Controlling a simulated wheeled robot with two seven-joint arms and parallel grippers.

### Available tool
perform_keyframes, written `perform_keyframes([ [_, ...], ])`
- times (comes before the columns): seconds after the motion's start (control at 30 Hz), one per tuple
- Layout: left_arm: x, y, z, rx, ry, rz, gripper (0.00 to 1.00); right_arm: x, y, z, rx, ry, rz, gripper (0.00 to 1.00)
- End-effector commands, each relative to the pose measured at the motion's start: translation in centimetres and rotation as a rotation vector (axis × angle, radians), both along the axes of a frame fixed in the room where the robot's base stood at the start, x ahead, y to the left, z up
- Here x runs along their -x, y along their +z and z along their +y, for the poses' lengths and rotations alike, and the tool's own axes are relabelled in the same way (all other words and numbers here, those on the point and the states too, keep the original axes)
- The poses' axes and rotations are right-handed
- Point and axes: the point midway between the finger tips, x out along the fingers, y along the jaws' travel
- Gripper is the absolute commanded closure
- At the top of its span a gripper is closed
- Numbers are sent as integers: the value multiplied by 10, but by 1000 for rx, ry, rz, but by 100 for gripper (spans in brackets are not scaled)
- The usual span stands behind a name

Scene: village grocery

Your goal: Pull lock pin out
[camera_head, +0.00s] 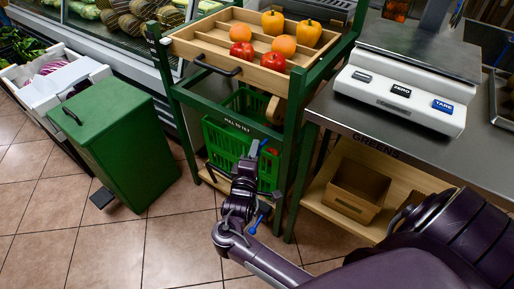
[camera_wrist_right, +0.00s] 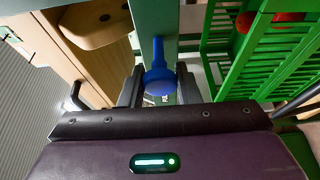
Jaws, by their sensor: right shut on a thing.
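The lock pin (camera_wrist_right: 158,78) is blue with a round knob. In the right wrist view it stands in front of a grey-green post (camera_wrist_right: 158,30), between the two dark fingers of my right gripper (camera_wrist_right: 158,92). The gripper is shut on it. Whether the pin's shaft is still inside the post is hidden. In the head view my right gripper (camera_head: 246,182) is low at the front of the green cart frame (camera_head: 290,150), beside its right front post. My left gripper is not in view.
A wooden drawer (camera_head: 215,52) with peppers and round fruit tops the cart. A green crate (camera_head: 226,142) sits below. A green bin (camera_head: 120,145) stands left, a steel counter with a scale (camera_head: 400,95) right. Tiled floor (camera_head: 110,245) is clear in front.

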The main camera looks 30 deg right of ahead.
Motion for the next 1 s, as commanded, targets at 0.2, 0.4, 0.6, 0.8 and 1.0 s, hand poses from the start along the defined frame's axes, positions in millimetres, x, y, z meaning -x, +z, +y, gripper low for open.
perform_keyframes([
  [0.2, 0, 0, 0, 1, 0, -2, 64, 1, -4, 3, -5, 5, 5, 56],
  [0.4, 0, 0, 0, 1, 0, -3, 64, 1, -2, 2, -4, 3, 4, 51],
  [0.6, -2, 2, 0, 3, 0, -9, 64, 5, -2, 6, -5, 4, 4, 51],
  [0.8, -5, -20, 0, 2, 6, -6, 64, 28, -2, 29, -6, 5, 6, 51],
  [1.0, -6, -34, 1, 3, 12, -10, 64, 49, -2, 50, -6, 4, 6, 51],
])
